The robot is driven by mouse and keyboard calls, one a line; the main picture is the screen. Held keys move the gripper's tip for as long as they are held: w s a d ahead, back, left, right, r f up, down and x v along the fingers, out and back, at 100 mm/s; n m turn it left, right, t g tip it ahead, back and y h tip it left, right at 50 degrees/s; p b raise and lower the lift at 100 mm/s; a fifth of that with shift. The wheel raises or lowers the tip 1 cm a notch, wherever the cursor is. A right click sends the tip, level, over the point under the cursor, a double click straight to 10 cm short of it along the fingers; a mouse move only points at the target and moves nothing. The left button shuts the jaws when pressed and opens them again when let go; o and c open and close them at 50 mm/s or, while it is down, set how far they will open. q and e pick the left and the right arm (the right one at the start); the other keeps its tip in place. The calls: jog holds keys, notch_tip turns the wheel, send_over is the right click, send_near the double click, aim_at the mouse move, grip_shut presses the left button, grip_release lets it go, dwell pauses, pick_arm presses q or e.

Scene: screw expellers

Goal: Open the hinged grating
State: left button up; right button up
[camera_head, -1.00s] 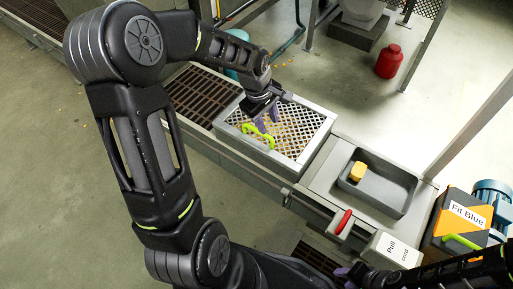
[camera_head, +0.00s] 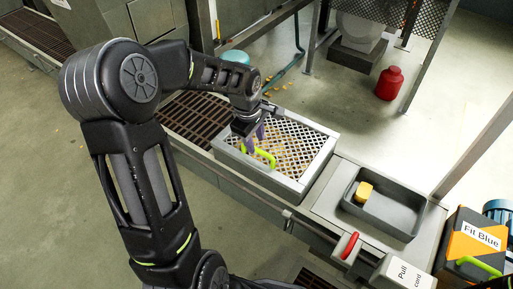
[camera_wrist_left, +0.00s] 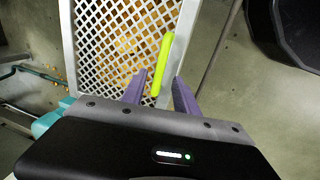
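The hinged grating (camera_head: 293,146) is a pale diamond mesh in a grey frame, lying flat and closed over a box in the head view. It also shows in the left wrist view (camera_wrist_left: 113,40). Its yellow-green handle (camera_head: 262,157) is at the front left edge; it also shows in the left wrist view (camera_wrist_left: 162,65). My left gripper (camera_head: 255,135) is over the grating beside the handle. Its two purple fingers are apart in the left wrist view (camera_wrist_left: 160,88), with the handle's near end between or just ahead of the tips; contact cannot be told. My right gripper is out of view.
Right of the grating is a grey tray (camera_head: 388,208) with a yellow block (camera_head: 364,191). A red handle (camera_head: 350,245) and a Pull cord sign (camera_head: 404,274) are in front. A brown slatted grate (camera_head: 198,116) lies to the left. A red canister (camera_head: 390,83) stands behind.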

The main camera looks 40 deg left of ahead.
aim_at(257, 149)
pick_arm(q)
jog(key=f, duration=0.1)
jog(key=f+b, duration=0.1)
jog(key=f, duration=0.1)
jog(key=shift+w+f, duration=0.3)
jog(key=shift+w, duration=0.05)
jog(key=shift+c, duration=0.2)
grip_shut()
dwell(1.0)
